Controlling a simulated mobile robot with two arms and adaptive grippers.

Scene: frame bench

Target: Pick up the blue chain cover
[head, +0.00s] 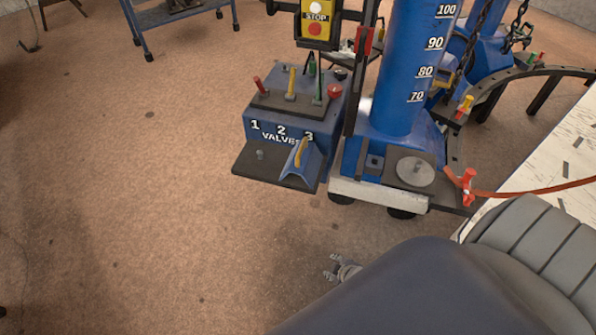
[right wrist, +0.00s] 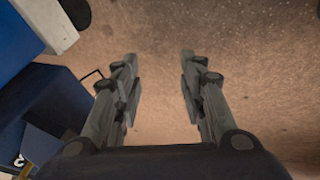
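The likely blue chain cover (head: 309,167) is a small bent blue piece with a yellow handle. It lies on the dark shelf (head: 262,167) at the front of the blue valve box in the head view. My right gripper (head: 331,267) shows small in the head view, below and in front of the shelf, apart from the cover. In the right wrist view its two fingers (right wrist: 159,85) are spread with only floor between them. My left gripper is in neither view.
The valve box (head: 275,122) carries several coloured levers. The blue column (head: 408,70) with a number scale stands right of it on a white-edged base (head: 375,192). A red hose (head: 535,187) runs right. The brown floor (head: 140,190) at left is clear.

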